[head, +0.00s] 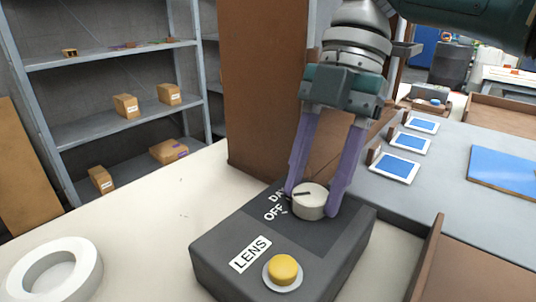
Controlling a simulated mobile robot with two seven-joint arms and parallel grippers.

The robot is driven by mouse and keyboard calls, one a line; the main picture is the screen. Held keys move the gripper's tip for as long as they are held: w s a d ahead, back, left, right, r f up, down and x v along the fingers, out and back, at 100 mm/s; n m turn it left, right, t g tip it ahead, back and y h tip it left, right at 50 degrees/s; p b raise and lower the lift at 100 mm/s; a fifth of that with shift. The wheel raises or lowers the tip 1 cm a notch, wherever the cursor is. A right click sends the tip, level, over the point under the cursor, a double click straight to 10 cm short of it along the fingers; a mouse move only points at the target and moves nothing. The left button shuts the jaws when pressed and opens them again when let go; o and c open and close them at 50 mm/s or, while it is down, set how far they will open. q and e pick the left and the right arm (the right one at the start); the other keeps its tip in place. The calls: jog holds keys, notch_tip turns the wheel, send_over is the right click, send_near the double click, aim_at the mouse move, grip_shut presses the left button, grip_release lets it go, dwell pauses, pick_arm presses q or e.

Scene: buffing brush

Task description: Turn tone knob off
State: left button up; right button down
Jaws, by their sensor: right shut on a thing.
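A dark grey box (225,245) stands on the pale table, with a white label reading LENS and the printed words OFF and DA..., the latter partly hidden. A round cream knob (309,203) with a dark pointer line sits on its top. The pointer line lies toward the left, near the word OFF. My right gripper (316,200) comes down from above, and its two purple fingers are shut on the knob, one on each side. A yellow button (284,269) in a pale ring sits nearer the front of the box. My left gripper is not in view.
A white ring (84,262) lies on the table (150,215) at the left. A brown panel (262,90) stands behind the box. A brown-edged tray (428,250) is close on the right, with blue-faced cards (396,167) beyond. Shelves with small cartons stand at the back left.

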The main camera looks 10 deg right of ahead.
jog(key=shift+c, duration=1.5)
grip_release()
jog(key=v, duration=1)
